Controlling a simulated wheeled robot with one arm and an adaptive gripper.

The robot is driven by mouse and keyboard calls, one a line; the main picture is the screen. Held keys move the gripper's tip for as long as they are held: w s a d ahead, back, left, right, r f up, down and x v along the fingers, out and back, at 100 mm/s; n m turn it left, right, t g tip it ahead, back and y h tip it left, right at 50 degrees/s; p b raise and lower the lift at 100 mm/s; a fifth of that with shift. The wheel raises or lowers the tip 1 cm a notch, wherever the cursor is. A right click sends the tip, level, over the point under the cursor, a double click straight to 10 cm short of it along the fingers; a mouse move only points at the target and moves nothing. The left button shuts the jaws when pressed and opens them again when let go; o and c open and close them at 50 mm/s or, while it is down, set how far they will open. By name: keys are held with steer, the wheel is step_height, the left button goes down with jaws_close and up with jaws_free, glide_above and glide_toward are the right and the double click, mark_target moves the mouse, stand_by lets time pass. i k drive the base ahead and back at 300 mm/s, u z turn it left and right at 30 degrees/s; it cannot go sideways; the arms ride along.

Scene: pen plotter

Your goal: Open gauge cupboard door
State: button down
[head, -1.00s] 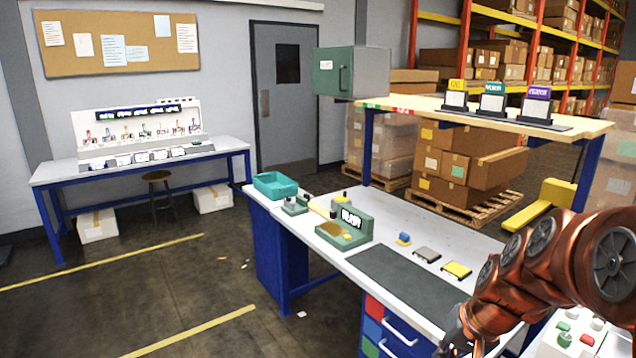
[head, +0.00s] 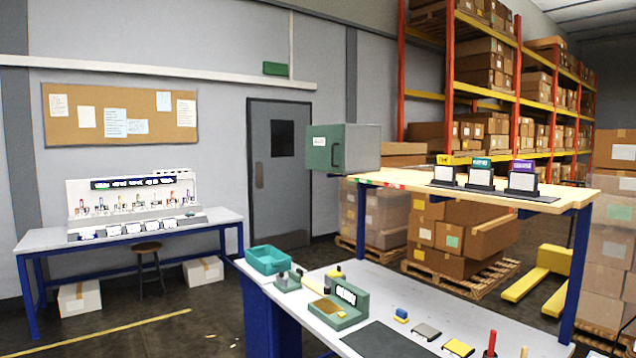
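The gauge cupboard, a box with a green door (head: 321,149) and a grey side (head: 363,147), sits at the left end of the raised wooden shelf (head: 410,181). Its door faces left-front and looks shut. A white label (head: 319,142) is on the door's upper left. A dark vertical handle (head: 336,155) is at the door's right side. My gripper is not in view.
Below the shelf, the workbench (head: 385,293) holds a teal bin (head: 270,260), a green device with a display (head: 345,302), and small blocks. Three card stands (head: 481,173) stand on the shelf. Floor between the benches is open.

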mark_target(324, 143)
steer(key=u, duration=0.25)
steer(key=i, duration=1.45)
steer(key=u, duration=0.35)
steer(key=i, duration=1.5)
steer(key=z, duration=0.1)
